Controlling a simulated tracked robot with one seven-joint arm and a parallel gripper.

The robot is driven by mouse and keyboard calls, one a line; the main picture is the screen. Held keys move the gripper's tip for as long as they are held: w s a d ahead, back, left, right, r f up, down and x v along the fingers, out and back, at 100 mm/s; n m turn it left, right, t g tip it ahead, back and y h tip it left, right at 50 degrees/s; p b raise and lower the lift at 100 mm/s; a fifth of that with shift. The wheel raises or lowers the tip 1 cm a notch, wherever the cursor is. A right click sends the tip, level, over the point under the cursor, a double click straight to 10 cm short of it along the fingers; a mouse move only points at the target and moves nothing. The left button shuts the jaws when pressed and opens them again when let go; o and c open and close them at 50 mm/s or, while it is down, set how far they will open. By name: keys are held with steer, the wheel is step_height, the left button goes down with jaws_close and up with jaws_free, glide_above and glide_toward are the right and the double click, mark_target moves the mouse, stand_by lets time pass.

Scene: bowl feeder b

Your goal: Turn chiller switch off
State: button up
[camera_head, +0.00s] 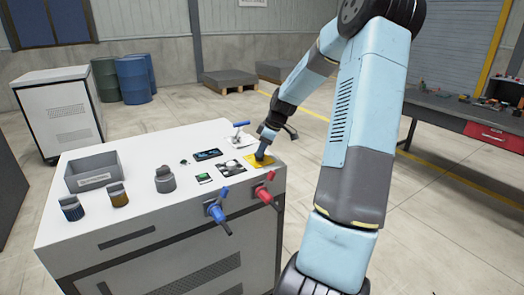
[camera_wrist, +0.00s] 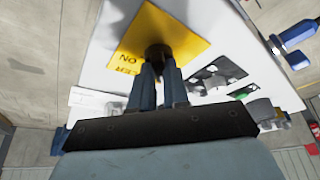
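A yellow plate (camera_head: 260,160) with dark lettering lies on the right end of the white cabinet top. It shows large in the wrist view (camera_wrist: 185,35), with a dark round knob (camera_wrist: 158,52) on it, which I take to be the chiller switch. My gripper (camera_head: 263,153) points down at this plate and hides the knob in the head view. In the wrist view my two fingers (camera_wrist: 159,72) are close together, with their tips at the knob. A narrow gap shows between them. I cannot tell whether they press on the knob. The knob's setting is hidden.
A red-handled valve (camera_head: 267,190) and a blue-handled valve (camera_head: 217,211) stick out of the cabinet front. Another blue handle (camera_head: 241,124) stands behind the plate. A grey bin (camera_head: 93,172), a grey knob part (camera_head: 165,180) and a phone-like device (camera_head: 207,155) are on the top.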

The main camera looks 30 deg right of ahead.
steer(key=o, duration=0.4)
steer(key=shift+o, duration=0.2)
steer(key=v, duration=1.3)
steer(key=shift+d+r, duration=0.25)
steer(key=shift+s, duration=0.1)
